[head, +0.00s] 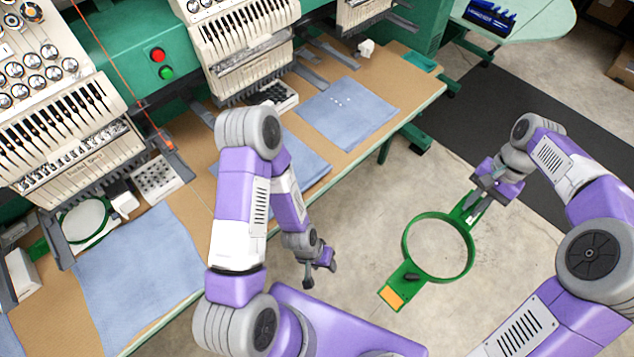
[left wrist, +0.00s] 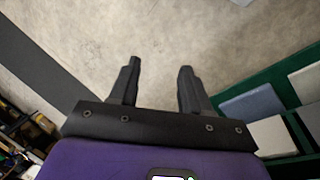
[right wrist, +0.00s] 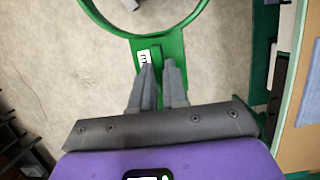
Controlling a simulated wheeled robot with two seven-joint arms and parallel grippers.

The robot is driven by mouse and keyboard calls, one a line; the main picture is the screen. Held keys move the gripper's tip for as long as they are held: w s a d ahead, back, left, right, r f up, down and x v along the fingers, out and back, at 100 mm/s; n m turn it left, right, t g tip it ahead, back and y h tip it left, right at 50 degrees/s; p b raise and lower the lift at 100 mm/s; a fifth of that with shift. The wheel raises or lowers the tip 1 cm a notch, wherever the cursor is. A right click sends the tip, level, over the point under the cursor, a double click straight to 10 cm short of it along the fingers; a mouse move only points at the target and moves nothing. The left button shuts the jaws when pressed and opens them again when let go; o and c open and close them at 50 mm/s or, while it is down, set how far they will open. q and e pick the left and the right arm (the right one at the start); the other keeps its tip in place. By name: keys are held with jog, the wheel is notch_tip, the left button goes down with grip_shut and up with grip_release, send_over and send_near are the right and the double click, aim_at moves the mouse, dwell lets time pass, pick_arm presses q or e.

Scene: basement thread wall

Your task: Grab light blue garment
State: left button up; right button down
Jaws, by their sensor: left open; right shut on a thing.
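Three light blue garments lie flat on the brown worktable: a front-left one (head: 140,270), a middle one (head: 312,168) partly hidden behind my left arm, and a far-right one (head: 348,112) with small white specks. My left gripper (head: 320,273) is open and empty, beyond the table's edge and above the floor; its spread fingers show in the left wrist view (left wrist: 158,85). My right gripper (head: 477,192) is shut on the handle of a green embroidery hoop (head: 405,240), holding it above the floor. The hoop also shows in the right wrist view (right wrist: 175,45).
Embroidery machine heads (head: 245,45) stand over the table (head: 190,200). A green-topped table (head: 540,30) with a blue rack (head: 490,16) stands at the back right. A green shelf (left wrist: 295,80) holds folded cloths in the left wrist view. The concrete floor between is open.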

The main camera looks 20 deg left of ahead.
pick_arm(q)
jog(key=w+a+r+m+t+y+p, duration=0.2)
jog(key=w+a+r+m+y, duration=0.15)
jog(key=w+a+r, duration=0.45)
jog(key=m+t+y+p, duration=0.1)
jog(key=m+t+p, duration=0.1)
jog(key=m+t, duration=0.1)
send_near(304, 188)
jog(key=v, duration=0.4)
jog(key=shift+w+d+r+m, duration=0.1)
jog(key=shift+w+d+m, duration=0.05)
jog(key=shift+w+m, duration=0.1)
pick_arm(e)
jog(key=w+d+f+m+t+y, duration=0.1)
jog(key=d+f+m+t, duration=0.1)
jog(key=d+f+m, duration=0.2)
jog(key=w+d+f+m+t+y, duration=0.1)
jog(key=d+f+m, duration=0.4)
jog(key=d+m, duration=0.3)
jog(key=m, duration=0.3)
jog(key=shift+d+m+t, duration=0.35)
jog(key=shift+m+t, duration=0.05)
jog(key=shift+w, duration=0.1)
